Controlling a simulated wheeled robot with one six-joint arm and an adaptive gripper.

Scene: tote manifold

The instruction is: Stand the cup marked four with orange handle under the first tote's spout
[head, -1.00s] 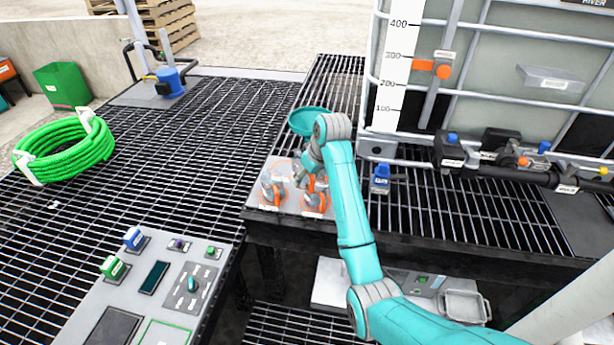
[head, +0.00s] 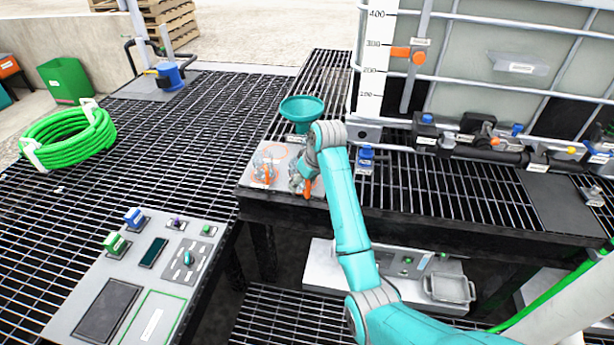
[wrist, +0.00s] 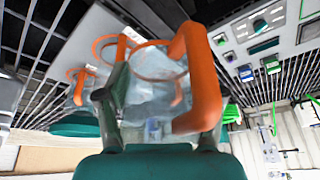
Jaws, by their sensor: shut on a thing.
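My gripper (head: 305,180) is shut on a clear cup with an orange handle (head: 308,188), over the right part of a pale board. In the wrist view my gripper's fingers (wrist: 160,120) are either side of the clear cup (wrist: 150,95), and its orange handle (wrist: 202,80) is large at the right. I cannot read a number on it. Another clear cup with orange (head: 264,172) stands on the board to the left. The first tote (head: 480,65), caged and pale, stands at the right with a scale. Valves and a black pipe (head: 485,152) run along its foot; I cannot tell which part is its spout.
The pale board (head: 254,154) carries orange rings. A teal funnel (head: 302,110) stands behind my gripper. A blue-topped fitting (head: 366,157) is at the tote's near left corner. A control panel (head: 135,285) is at the front left. Open grating lies right of the board.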

